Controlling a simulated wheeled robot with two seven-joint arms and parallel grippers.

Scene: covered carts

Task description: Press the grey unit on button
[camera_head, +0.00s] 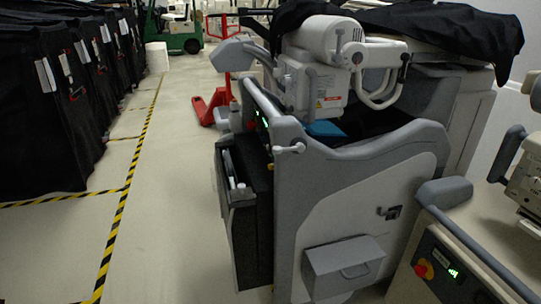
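A large grey and white wheeled unit (365,205) stands at the centre right, partly draped with black cloth. Small green lights (262,121) glow on its left-facing side, seen at a steep angle; I cannot make out a button there. A second, beige unit (425,287) is cut off at the lower right corner. Its panel carries a red round button (421,270) on yellow and a small lit green display or switch (453,272). Neither of my grippers is in view.
Black covered carts (45,110) line the left side. Yellow-black tape (118,215) marks the pale floor, which is clear between the carts and the grey unit. A red pallet jack (212,104) and a green forklift (178,30) stand farther back.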

